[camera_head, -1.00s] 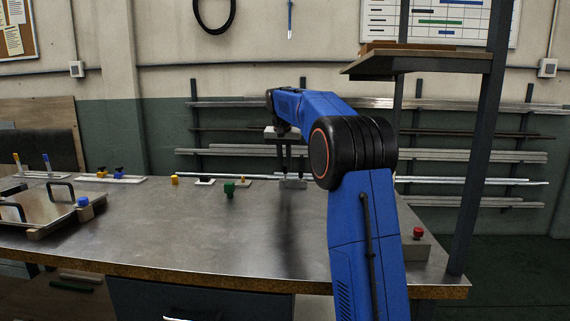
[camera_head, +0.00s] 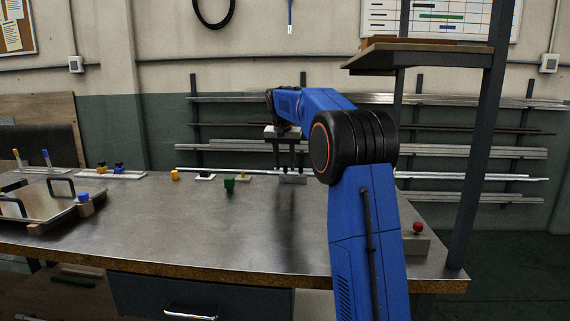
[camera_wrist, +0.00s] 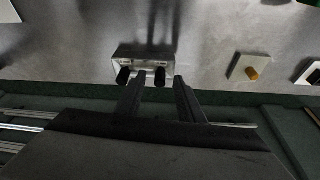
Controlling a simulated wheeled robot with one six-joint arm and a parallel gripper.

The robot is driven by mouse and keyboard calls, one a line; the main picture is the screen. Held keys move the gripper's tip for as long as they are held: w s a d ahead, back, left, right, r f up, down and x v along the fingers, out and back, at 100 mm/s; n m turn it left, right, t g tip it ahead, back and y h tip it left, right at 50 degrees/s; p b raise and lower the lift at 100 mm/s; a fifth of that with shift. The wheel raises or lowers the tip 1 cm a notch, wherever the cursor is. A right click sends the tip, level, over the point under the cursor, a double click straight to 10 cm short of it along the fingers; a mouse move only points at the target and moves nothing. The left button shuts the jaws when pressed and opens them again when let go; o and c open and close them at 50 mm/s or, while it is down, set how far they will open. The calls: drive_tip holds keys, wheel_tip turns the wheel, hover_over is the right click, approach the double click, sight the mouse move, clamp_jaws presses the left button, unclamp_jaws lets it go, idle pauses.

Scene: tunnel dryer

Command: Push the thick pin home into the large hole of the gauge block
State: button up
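The gauge block (camera_wrist: 148,56) is a light grey block with small markings, standing on the bench. It also shows in the head view (camera_head: 292,180) under my gripper (camera_head: 288,168). In the wrist view, two dark round pin-like ends stand at its near edge: a left one (camera_wrist: 123,76) and a right one (camera_wrist: 160,77). I cannot tell which is the thick pin or how deep either sits. My gripper (camera_wrist: 162,88) is open. Its fingers lie on either side of the right dark end, with gaps showing; the left end is outside them.
A yellow peg on a white plate (camera_wrist: 236,66) stands right of the block in the wrist view. In the head view, a green piece (camera_head: 229,184) and a yellow piece (camera_head: 175,175) stand left. A metal tray (camera_head: 50,200) lies far left. The front bench is clear.

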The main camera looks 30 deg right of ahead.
drive_tip(key=shift+r, duration=0.15)
drive_tip(key=v, duration=1.7)
